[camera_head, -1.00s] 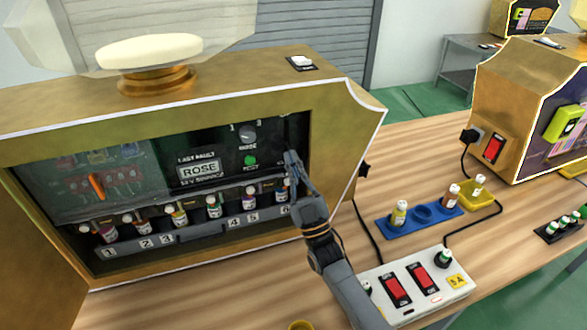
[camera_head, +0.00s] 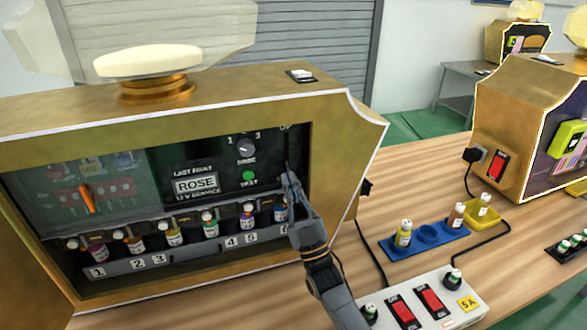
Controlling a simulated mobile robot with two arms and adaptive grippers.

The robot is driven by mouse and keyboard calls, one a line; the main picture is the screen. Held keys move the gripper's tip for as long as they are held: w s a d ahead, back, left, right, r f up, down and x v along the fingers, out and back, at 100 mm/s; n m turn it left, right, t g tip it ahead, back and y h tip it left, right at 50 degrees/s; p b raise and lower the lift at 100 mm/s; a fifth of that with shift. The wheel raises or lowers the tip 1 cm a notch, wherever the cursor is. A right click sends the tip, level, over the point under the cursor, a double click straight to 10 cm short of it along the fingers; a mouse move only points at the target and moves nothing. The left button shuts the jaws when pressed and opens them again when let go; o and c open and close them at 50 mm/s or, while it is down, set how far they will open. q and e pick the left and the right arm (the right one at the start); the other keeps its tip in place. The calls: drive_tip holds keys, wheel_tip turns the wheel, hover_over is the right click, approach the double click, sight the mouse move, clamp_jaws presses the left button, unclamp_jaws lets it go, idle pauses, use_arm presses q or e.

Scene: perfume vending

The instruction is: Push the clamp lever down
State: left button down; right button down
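The clamp lever appears to be the dark upright piece (camera_head: 287,150) at the right end of the machine's open bay, but it is small, dark and partly covered by my gripper. My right gripper (camera_head: 290,182) reaches into the bay from the lower right, its fingers close together, with no object seen between them. Its tip is at or just below the dark piece; I cannot tell whether they touch. Below runs a rack (camera_head: 180,260) of small bottles in numbered slots, with a dark rail along their tops. My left gripper is out of view.
The gold machine housing (camera_head: 345,150) edges the bay closely at my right arm. A knob (camera_head: 246,148) and a green button (camera_head: 249,176) sit left of the gripper. A switch box (camera_head: 460,285) and a blue bottle tray (camera_head: 462,232) stand on the wooden table at right.

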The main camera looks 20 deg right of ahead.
drive_tip(key=shift+f, duration=0.4)
drive_tip(key=s+d+f, duration=0.1)
drive_tip(key=s+d, duration=0.2)
drive_tip(key=s, duration=1)
drive_tip(key=shift+s+f, duration=0.2)
drive_tip(key=shift+s, duration=0.2)
